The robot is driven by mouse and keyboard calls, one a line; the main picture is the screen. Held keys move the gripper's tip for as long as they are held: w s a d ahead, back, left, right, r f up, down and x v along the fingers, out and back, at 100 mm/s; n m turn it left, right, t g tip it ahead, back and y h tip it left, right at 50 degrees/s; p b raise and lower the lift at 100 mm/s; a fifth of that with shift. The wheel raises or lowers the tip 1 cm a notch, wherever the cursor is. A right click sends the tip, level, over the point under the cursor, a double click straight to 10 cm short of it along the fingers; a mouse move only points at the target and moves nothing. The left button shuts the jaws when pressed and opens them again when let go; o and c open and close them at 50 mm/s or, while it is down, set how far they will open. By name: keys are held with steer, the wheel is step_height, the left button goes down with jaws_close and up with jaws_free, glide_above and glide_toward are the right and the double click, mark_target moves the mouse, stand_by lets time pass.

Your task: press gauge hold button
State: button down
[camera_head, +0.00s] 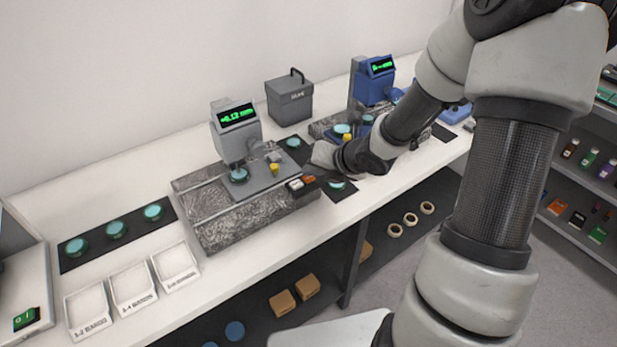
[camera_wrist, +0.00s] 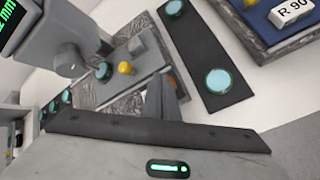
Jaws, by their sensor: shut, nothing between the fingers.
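A grey gauge (camera_head: 237,130) with a lit green readout stands on a speckled stone block (camera_head: 235,223) on the bench. A yellow knob (camera_head: 274,168) sits on its grey plate, and it also shows in the wrist view (camera_wrist: 125,68). At the block's front right corner are a white button (camera_head: 295,185) and an orange button (camera_head: 308,179); I cannot read which is hold. My gripper (camera_wrist: 163,92) is shut and empty, close to this corner. In the wrist view its fingers cover most of the buttons, with a bit of orange beside them. I cannot tell whether they touch.
A blue gauge (camera_head: 374,82) stands farther right, and a dark grey box (camera_head: 289,100) behind. A black mat (camera_head: 344,192) with teal discs lies just right of the block. White trays (camera_head: 133,288) and another mat (camera_head: 80,265) lie at left.

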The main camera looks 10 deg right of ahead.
steer(key=shift+f+b, duration=0.45)
stand_by(0.3)
stand_by(0.3)
steer(key=shift+r+p, duration=0.7)
steer(key=shift+r, duration=0.2)
step_height(320, 180, up, 5)
steer(key=p, duration=0.4)
stand_by(0.6)
